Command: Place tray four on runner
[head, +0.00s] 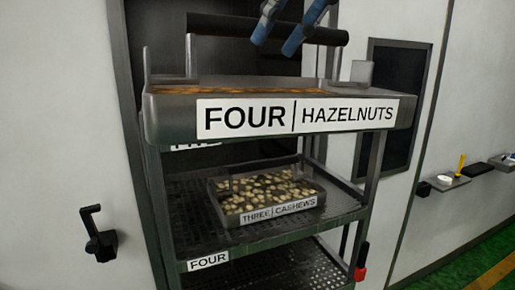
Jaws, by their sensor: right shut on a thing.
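Tray four (170,118), a grey tray labelled "FOUR | HAZELNUTS" with brown contents, is large in the middle of the head view, in front of the upper part of a dark rack. A thick dark bar (225,27) stands above its back edge on thin posts. My right gripper (282,42) shows as blue fingers at the top, shut on this bar; the exact contact is hard to see. A lower rack level (280,272) carries the label "FOUR" (208,261) at its front left, and its mesh surface looks bare. My left gripper is not in view.
Tray three (318,188), labelled "THREE | CASHEWS", sits on the mesh shelf (190,205) below tray four. Another label is mostly hidden under tray four. A black wall handle (100,235) is at left. Small wall ledges (445,183) are at right.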

